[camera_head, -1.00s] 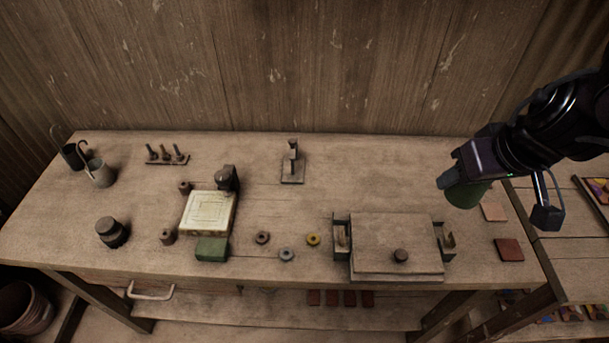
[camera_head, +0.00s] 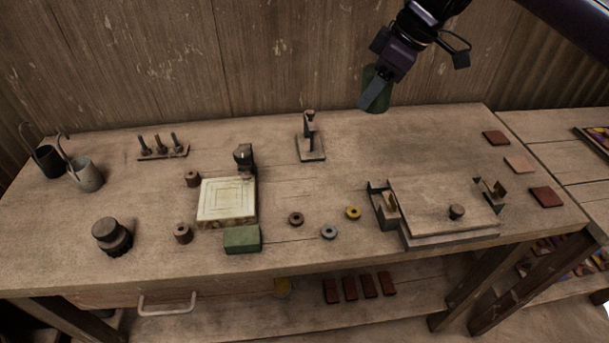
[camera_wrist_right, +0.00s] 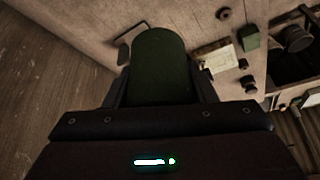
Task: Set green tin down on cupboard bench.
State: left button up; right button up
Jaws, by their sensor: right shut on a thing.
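The green tin (camera_head: 370,92) is in my right gripper (camera_head: 377,85), held in the air in front of the plank wall, at the back edge of the bench as the head view shows it. In the right wrist view the tin (camera_wrist_right: 160,62) fills the space between the two fingers (camera_wrist_right: 162,88), one on each side. The wooden bench (camera_head: 270,130) below has a drawer with a pale handle; I cannot tell whether it is the cupboard bench. My left gripper is out of view.
A small press (camera_head: 311,145), a cream tile block (camera_head: 226,201), a green block (camera_head: 242,239), a lidded wooden box (camera_head: 445,203) and dark tools stand on the bench. Grey cups (camera_head: 88,176) are at left. Reddish tiles (camera_head: 546,197) lie at right. The back right of the top is clear.

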jog(key=shift+f, duration=0.3)
notch_tip(320, 180, down, 14)
jog(key=b, duration=0.2)
jog(key=shift+f+b, duration=0.25)
jog(key=shift+b, duration=0.15)
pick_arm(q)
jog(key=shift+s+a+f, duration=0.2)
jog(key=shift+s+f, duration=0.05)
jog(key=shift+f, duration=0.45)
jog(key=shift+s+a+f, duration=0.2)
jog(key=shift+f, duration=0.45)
pick_arm(e)
jog(key=shift+f, duration=2.4)
jog(key=o, duration=1.1)
jog(key=shift+f, duration=0.15)
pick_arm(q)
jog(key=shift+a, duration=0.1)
